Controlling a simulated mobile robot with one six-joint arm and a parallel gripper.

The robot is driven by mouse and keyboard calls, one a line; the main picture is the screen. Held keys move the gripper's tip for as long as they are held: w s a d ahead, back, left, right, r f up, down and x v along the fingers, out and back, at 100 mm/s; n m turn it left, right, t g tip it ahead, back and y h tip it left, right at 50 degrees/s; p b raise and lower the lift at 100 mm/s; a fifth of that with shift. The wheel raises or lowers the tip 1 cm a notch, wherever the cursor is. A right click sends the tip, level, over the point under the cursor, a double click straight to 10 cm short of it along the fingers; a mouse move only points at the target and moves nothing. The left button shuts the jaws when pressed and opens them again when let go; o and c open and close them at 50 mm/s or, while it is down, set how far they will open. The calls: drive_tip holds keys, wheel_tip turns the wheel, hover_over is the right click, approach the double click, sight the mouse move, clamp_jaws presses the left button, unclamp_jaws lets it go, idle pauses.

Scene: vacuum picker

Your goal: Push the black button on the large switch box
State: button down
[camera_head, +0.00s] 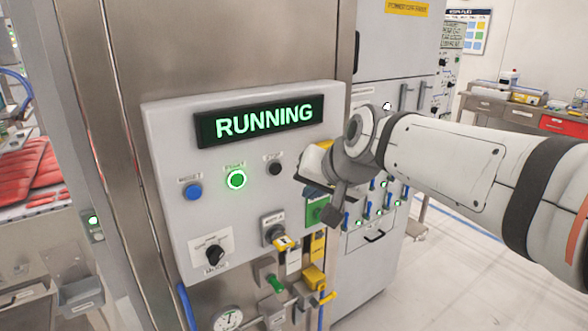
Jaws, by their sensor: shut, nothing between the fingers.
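The large switch box (160,130) is a light grey panel on a steel cabinet, left of centre. Its screen (255,122) reads RUNNING in green letters. The black button (274,167) is the right one of three in a row, under a small label. The green button (237,180) is lit, and the blue button (193,192) is at the left. My gripper (303,181) is shut and empty, just right of and slightly below the black button. The arm reaches in from the right; its wrist hides part of the box's right side. Whether the fingertips touch the panel I cannot tell.
A black rotary knob (214,254) and a grey switch (273,233) sit lower on the box. Below are a gauge (228,318), yellow and green valves and a blue hose. Red packs (32,165) lie at left. Floor (440,260) at right is mostly clear.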

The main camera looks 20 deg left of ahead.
sight(275, 169)
drive_tip(key=shift+a, duration=0.1)
drive_tip(key=w+a+p, duration=0.3)
drive_tip(key=w+a, duration=0.2)
drive_tip(key=a, duration=0.1)
drive_tip(key=shift+w+a+p, duration=0.25)
drive_tip(key=shift+w+p, duration=0.05)
drive_tip(key=shift+w, duration=0.05)
idle(1.9)
drive_tip(key=shift+w+a, duration=0.2)
drive_tip(key=shift+a, duration=0.1)
drive_tip(key=shift+w+a, duration=0.25)
idle(0.6)
drive_tip(key=shift+s+d, duration=0.1)
drive_tip(key=shift+s+d+b, duration=0.3)
drive_tip(key=shift+s+d, duration=0.1)
drive_tip(key=shift+d, duration=0.05)
idle(0.4)
